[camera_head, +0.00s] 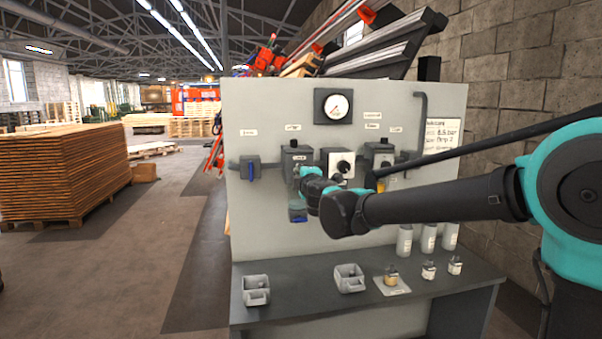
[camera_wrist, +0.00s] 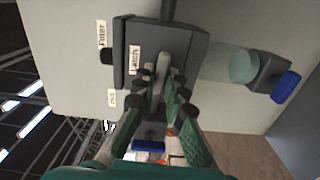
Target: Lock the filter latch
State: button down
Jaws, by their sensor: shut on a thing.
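The filter unit (camera_head: 296,155) is a dark grey box on the upright panel. It also shows in the wrist view (camera_wrist: 184,45), sideways, with "Filter" and "Latch" labels. The latch (camera_wrist: 162,64) is a small light grey lever on the box's front face, beside the "Latch" label. My gripper (camera_wrist: 166,88) is at that face, its fingers closed around the lever. The fingertips hide part of the latch. The clear filter bowl (camera_wrist: 243,66) with a blue drain piece (camera_wrist: 286,86) extends from the box. In the head view my wrist covers the latch.
A blue-handled valve (camera_head: 250,169) is left of the filter, and a white-faced knob unit (camera_head: 342,165) is right of it. A pressure gauge (camera_head: 335,106) sits above. Below, the bench (camera_head: 320,303) holds grey bins (camera_head: 256,290), small bottles and white canisters (camera_head: 404,241).

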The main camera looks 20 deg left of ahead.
jog(key=shift+n, duration=0.5)
jog(key=c, duration=1.6)
grip_release()
jog(key=shift+s, duration=0.1)
jog(key=v, duration=1.1)
jog(key=shift+s+d, duration=0.3)
jog(key=shift+d, duration=0.05)
jog(key=shift+f, duration=0.1)
